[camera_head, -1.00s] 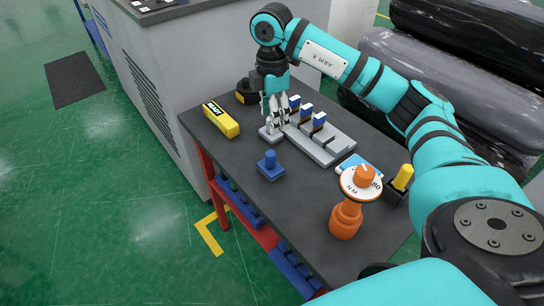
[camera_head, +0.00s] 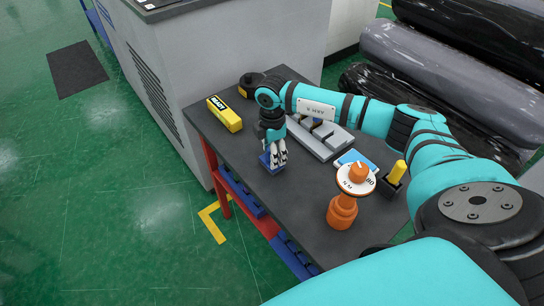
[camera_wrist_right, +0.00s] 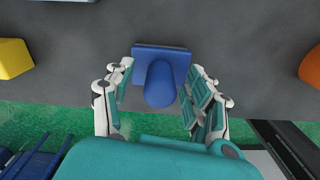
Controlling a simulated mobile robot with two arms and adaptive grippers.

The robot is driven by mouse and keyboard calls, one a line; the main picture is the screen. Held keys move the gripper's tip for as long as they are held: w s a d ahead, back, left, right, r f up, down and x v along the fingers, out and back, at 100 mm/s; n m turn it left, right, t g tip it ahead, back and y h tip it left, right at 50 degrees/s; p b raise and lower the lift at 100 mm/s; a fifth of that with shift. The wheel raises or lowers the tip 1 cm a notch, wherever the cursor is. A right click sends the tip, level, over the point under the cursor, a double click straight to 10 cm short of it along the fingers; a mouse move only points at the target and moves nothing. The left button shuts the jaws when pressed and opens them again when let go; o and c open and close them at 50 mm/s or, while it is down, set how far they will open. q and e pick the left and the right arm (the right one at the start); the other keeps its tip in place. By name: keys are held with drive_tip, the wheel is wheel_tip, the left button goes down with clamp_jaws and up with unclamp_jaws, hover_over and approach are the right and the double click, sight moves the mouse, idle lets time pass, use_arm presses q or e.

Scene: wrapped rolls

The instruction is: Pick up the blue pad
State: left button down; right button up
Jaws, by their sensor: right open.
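The blue pad (camera_head: 265,161) has a square base and a round upright knob. It sits on the dark table top near its left edge. In the right wrist view the pad (camera_wrist_right: 160,84) lies between the fingertips, with its knob pointing toward the palm. My right gripper (camera_head: 273,156) is directly over the pad, pointing down, and hides most of it in the head view. In the wrist view the right gripper (camera_wrist_right: 157,92) is open, its fingers on both sides of the knob with gaps visible. My left gripper is not in view.
A yellow box (camera_head: 225,114) lies at the table's far left corner. A grey stepped rack (camera_head: 325,145) stands behind my arm. An orange dial stand (camera_head: 342,212), a light-blue item (camera_head: 356,161) and a yellow-handled tool (camera_head: 397,172) are on the right.

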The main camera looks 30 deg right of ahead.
drive_tip(key=shift+f, duration=0.1)
clamp_jaws()
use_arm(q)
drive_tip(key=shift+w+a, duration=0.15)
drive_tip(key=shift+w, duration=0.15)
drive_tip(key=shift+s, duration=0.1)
